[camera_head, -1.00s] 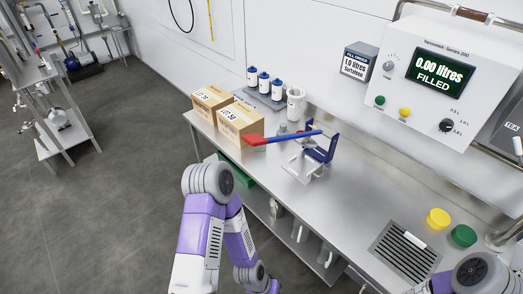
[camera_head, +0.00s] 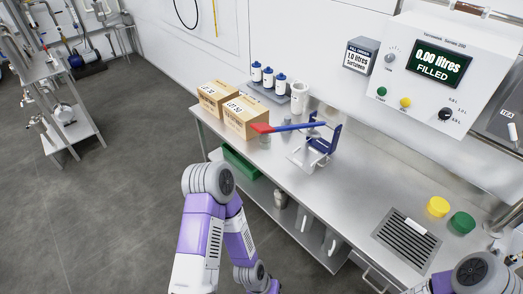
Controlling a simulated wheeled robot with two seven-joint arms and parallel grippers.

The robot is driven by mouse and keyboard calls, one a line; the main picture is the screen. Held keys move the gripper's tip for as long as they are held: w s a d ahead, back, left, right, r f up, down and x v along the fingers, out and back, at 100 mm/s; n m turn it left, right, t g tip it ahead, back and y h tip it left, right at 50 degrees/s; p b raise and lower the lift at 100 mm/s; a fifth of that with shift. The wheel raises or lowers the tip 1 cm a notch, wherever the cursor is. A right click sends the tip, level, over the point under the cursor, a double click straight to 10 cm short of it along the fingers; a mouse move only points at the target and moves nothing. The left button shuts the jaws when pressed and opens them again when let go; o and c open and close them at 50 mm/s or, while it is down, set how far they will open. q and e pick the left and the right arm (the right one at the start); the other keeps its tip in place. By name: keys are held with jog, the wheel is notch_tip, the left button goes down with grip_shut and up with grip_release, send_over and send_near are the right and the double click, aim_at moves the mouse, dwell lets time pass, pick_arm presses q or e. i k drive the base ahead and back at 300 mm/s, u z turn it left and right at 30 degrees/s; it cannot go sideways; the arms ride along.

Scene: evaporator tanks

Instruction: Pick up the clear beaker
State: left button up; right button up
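A pale beaker-like jug (camera_head: 300,97) stands upright at the back of the steel bench, beside the blue-capped bottles. It looks whitish, and I cannot tell if it is the clear beaker. A small grey item (camera_head: 286,124) stands in front of it, too small to make out. My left arm is folded at the bottom middle, its wrist running down to the lower edge; its gripper fingers do not show. Only a joint of my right arm shows at the bottom right, and its gripper is out of view. Both arms are well apart from the jug.
Two cardboard boxes (camera_head: 245,118) sit at the bench's left end. A red and blue lever tool (camera_head: 290,127) and a blue-and-metal stand (camera_head: 318,148) occupy the middle. The bench between stand and grate is clear.

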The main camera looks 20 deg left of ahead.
aim_at(265, 141)
jog(key=k, duration=1.05)
jog(key=u, duration=1.05)
jog(key=i, duration=0.8)
jog(key=u, duration=0.65)
jog(key=i, duration=1.15)
jog(key=z, duration=0.8)
jog(key=i, duration=0.65)
